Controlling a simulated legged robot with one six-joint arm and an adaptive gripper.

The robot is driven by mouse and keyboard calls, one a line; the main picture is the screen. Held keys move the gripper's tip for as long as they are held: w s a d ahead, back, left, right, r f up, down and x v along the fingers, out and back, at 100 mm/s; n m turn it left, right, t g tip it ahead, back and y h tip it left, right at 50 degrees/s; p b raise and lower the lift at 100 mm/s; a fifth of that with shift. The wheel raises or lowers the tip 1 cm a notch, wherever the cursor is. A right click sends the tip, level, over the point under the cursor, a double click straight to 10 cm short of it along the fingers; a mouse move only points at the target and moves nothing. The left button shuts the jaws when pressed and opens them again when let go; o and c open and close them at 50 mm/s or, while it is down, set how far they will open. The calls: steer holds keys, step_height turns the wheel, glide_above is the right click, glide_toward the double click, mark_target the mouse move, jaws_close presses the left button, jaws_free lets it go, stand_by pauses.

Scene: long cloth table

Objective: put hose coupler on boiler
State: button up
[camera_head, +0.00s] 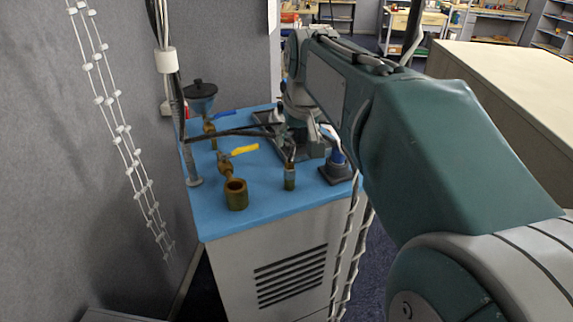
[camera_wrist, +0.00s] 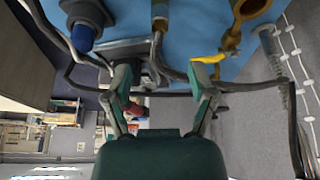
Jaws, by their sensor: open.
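The boiler seems to be the grey cabinet with a vent and blue top (camera_head: 265,205). A brass pipe with a wide open mouth (camera_head: 236,195) and yellow valve handle (camera_head: 243,150) rises from it. A small brass fitting (camera_head: 290,180) with a thin black hose at its upper end stands on the blue top. It looks like the hose coupler and also shows at the top edge of the wrist view (camera_wrist: 160,12). My gripper (camera_wrist: 160,78) is open. Its fingers are apart, with the hose crossing the space near them. Whether they touch it I cannot tell.
A blue plug on a dark base (camera_head: 336,168) stands right of the fitting. A funnel-topped pipe (camera_head: 201,100) with a blue handle stands at the back left. Chains hang along the grey wall (camera_head: 60,200).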

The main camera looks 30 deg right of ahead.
steer(key=s+a+f+n, duration=0.1)
steer(key=s+a+f, duration=0.4)
steer(key=s, duration=0.4)
steer(key=s+a+f+n+t+y, duration=0.1)
steer(key=s+a+f, duration=0.4)
steer(key=s+a, duration=0.2)
steer(key=shift+s+f, duration=0.4)
steer(key=shift+s, duration=0.45)
